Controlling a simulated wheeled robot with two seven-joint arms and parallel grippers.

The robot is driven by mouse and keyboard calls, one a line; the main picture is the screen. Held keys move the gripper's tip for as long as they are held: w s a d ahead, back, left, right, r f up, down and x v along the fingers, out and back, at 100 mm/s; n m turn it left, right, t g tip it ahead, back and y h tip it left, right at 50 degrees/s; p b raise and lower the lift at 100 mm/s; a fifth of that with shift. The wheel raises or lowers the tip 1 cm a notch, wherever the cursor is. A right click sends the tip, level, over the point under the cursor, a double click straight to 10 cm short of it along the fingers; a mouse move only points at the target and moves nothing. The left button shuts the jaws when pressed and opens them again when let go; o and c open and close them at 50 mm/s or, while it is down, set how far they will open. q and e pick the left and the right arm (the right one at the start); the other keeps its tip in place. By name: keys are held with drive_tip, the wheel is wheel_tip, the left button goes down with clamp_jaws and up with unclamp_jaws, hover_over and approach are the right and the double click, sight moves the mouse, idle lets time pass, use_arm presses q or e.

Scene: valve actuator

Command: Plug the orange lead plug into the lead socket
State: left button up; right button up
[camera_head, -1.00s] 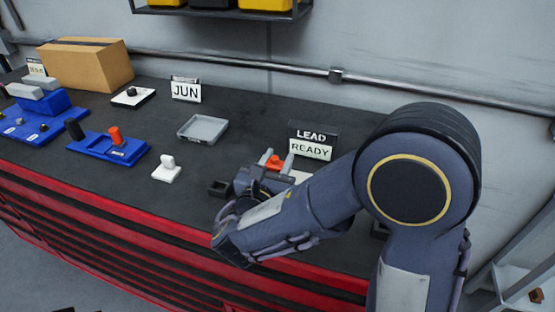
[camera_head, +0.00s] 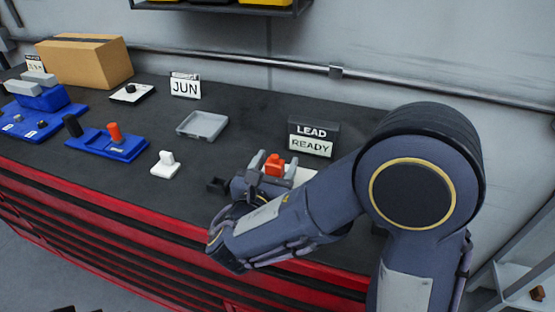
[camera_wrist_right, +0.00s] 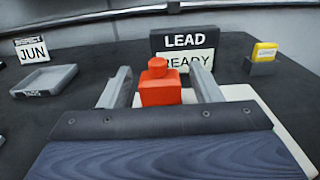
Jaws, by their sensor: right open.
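The orange lead plug (camera_head: 274,166) stands upright in front of the LEAD READY sign (camera_head: 312,138). It also shows in the right wrist view (camera_wrist_right: 160,88), with a narrower knob on top. My right gripper (camera_head: 274,162) is open. Its grey fingers stand on either side of the plug, with a visible gap on both sides in the wrist view. A pale plate (camera_wrist_right: 243,93) lies beneath or behind the plug. The plug's lower end and any socket opening are hidden by the gripper, so I cannot tell how it is seated.
A small dark block (camera_head: 217,186) sits just left of my right gripper. A white switch-like piece (camera_head: 166,166), a grey tray (camera_head: 203,126) and a blue base with an orange knob (camera_head: 107,142) are farther left. A yellow-topped block (camera_wrist_right: 263,55) stands right of the sign.

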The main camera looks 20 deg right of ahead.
sight(273, 170)
drive_tip(key=v, duration=0.6)
drive_tip(key=shift+s+a+b, duration=0.1)
drive_tip(key=shift+s+b, duration=0.05)
drive_tip(key=shift+b, duration=0.25)
